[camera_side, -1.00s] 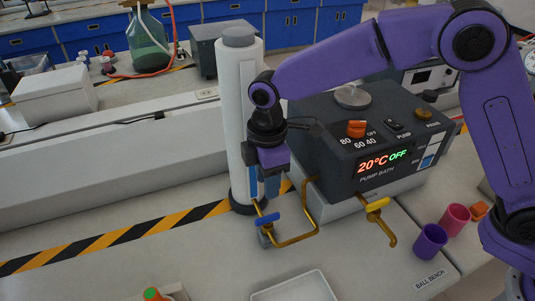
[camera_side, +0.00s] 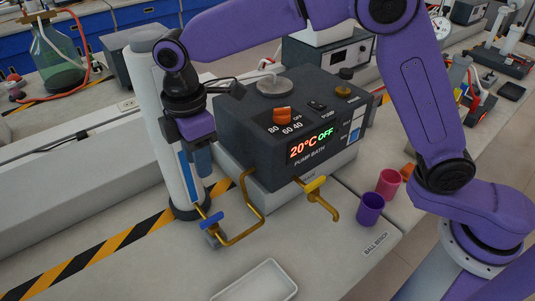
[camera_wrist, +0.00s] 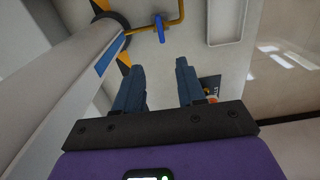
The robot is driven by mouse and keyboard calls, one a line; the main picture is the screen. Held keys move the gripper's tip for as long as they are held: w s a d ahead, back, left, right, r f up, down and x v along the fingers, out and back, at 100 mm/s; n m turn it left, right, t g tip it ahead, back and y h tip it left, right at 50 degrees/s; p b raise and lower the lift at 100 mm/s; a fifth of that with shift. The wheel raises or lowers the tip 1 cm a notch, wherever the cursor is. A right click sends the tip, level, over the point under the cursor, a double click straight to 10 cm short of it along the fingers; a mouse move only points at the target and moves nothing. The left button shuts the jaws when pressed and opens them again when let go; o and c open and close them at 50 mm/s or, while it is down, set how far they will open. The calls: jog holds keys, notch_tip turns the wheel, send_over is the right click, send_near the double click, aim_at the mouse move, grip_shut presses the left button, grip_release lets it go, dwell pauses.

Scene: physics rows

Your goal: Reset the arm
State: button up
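My gripper (camera_side: 203,168) hangs pointing down just in front of the white upright column (camera_side: 150,110) in the side view. In the wrist view my gripper (camera_wrist: 160,75) has its two dark blue fingers well apart with nothing between them. Below and beyond the fingers is a brass pipe with a blue valve handle (camera_wrist: 161,28); the same blue handle (camera_side: 210,219) sits near the column's foot in the side view. I cannot tell from the side view exactly how far the fingers are from the column.
The pump bath (camera_side: 290,130) stands right of my gripper, its display reading 20°C OFF. A yellow-handled tap (camera_side: 316,185) projects from its front. A purple cup (camera_side: 369,209) and a pink cup (camera_side: 388,182) stand further right. A white tray (camera_side: 230,296) lies at the front; bench between is clear.

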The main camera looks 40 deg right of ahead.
jog(key=shift+d, duration=0.1)
jog(key=s+d+m, duration=0.2)
jog(key=s+d, duration=1.1)
jog(key=d, duration=0.2)
jog(key=s+d+f+m, duration=0.1)
jog(key=s+d+m, duration=0.2)
jog(key=s+d, duration=0.9)
jog(key=d, duration=0.3)
jog(key=shift+s+d+f, duration=0.25)
jog(key=shift+s, duration=0.1)
